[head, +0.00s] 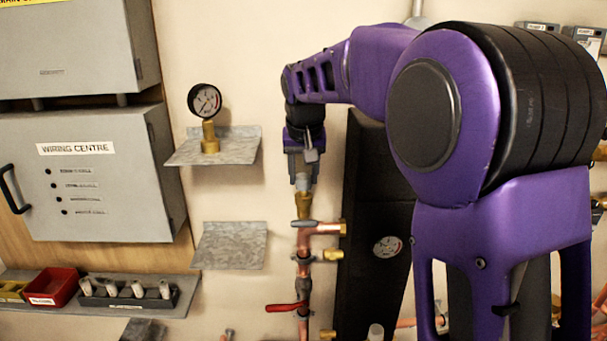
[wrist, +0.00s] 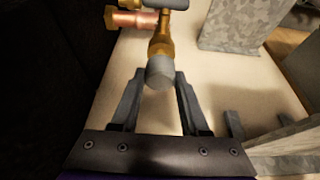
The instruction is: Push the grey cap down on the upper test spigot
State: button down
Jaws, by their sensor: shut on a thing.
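The grey cap (wrist: 160,72) is between the fingertips of my gripper (wrist: 160,80) in the wrist view, and the fingers are shut on it. The cap is at the end of the brass upper test spigot (wrist: 161,42), in line with it. I cannot tell how far down on the spigot the cap sits. In the head view my gripper (head: 302,182) points down right above the brass spigot (head: 304,205), on top of the copper pipe. There the cap is mostly hidden by the fingers.
The copper manifold (head: 322,228) runs down below the spigot, with a red lever valve (head: 285,307). Two grey metal shelves stand left of it; a pressure gauge (head: 205,101) is on the upper one. A black rack (head: 125,301) holds several grey pieces beside a red bin (head: 52,287).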

jog(key=shift+f+b, duration=0.55)
jog(key=shift+f, duration=0.35)
jog(key=shift+c, duration=1.6)
grip_release()
jog(key=shift+r, duration=0.1)
jog(key=p+v, duration=0.3)
jog(key=v, duration=1.4)
jog(key=shift+s+d, duration=0.1)
